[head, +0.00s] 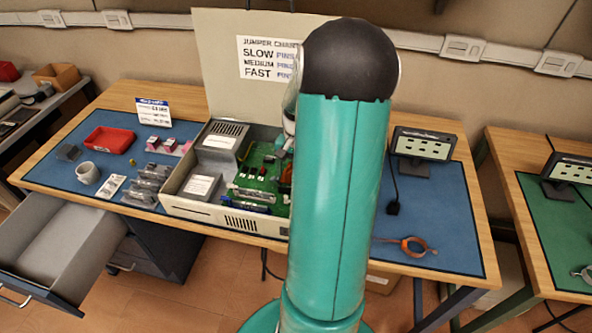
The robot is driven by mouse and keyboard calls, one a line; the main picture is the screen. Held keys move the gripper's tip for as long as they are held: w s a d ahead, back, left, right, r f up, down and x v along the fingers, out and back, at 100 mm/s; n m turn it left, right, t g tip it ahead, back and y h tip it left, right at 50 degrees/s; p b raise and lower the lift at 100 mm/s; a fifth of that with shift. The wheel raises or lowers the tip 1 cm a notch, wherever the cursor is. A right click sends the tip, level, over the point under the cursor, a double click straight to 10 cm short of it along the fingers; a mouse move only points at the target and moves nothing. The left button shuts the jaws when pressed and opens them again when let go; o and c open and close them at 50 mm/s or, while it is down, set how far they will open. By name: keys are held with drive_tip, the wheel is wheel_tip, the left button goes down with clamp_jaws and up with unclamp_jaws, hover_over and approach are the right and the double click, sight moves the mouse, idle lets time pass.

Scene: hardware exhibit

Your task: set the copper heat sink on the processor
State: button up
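An open computer case (222,217) sits on the blue mat of the wooden bench, with a green circuit board (262,172) inside it. My teal arm stands upright in front of the case and hides the right part of the board. A small brownish-orange patch (286,174) shows at the arm's edge over the board; I cannot tell whether it is the copper heat sink. I cannot pick out the processor among the small dark parts on the board. My gripper is not visible; it may be behind my arm.
A red tray (110,140), a white mug (88,173) and small parts lie left of the case. An open drawer (62,245) juts out at front left.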

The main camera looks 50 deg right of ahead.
drive_tip(key=shift+f, duration=0.75)
idle(1.0)
drive_tip(key=o, duration=0.8)
drive_tip(key=shift+r, duration=0.65)
idle(0.6)
drive_tip(key=shift+r, duration=2.95)
